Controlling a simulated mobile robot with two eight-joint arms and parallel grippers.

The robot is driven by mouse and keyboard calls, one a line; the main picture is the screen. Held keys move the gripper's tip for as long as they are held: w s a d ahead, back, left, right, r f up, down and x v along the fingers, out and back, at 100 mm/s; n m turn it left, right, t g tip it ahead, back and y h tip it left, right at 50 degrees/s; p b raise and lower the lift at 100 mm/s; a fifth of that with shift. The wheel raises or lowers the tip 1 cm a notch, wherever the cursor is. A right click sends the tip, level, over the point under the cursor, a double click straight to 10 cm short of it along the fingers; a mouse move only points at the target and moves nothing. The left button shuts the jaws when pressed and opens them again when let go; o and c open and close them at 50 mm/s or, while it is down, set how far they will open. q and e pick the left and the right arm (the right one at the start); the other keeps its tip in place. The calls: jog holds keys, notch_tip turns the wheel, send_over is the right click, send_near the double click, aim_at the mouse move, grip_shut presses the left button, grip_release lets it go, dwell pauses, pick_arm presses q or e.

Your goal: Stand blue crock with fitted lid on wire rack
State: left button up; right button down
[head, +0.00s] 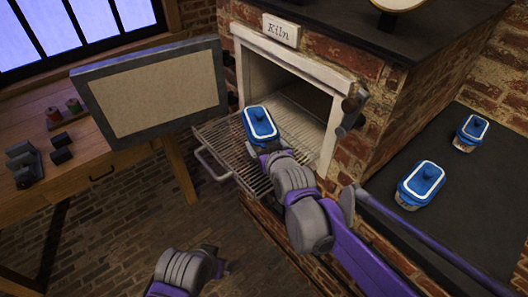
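A blue crock with a white-edged blue lid (260,122) is at the wire rack (216,142), which sticks out from the open kiln. The lid sits on the crock, and the crock looks upright. I cannot tell whether its base touches the rack. My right gripper (256,146) is right up against the near side of this crock; its fingers are mostly hidden, so their grip is unclear. My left gripper (224,266) is low, at the bottom of the view, away from the rack, with its fingers not clearly visible.
Two similar blue crocks (420,183) (473,130) stand on the dark counter at right. The open kiln door (150,95) stands left of the rack, beside a wooden table (100,165).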

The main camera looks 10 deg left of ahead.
jog(key=shift+f, duration=1.55)
jog(key=shift+f+b, duration=0.1)
jog(key=shift+b, duration=0.25)
grip_release()
jog(key=shift+f, duration=0.1)
jog(key=shift+s+r, duration=0.1)
jog(key=shift+r, duration=0.15)
jog(key=p+v, duration=0.1)
jog(key=v, duration=1.1)
jog(key=shift+f, duration=0.15)
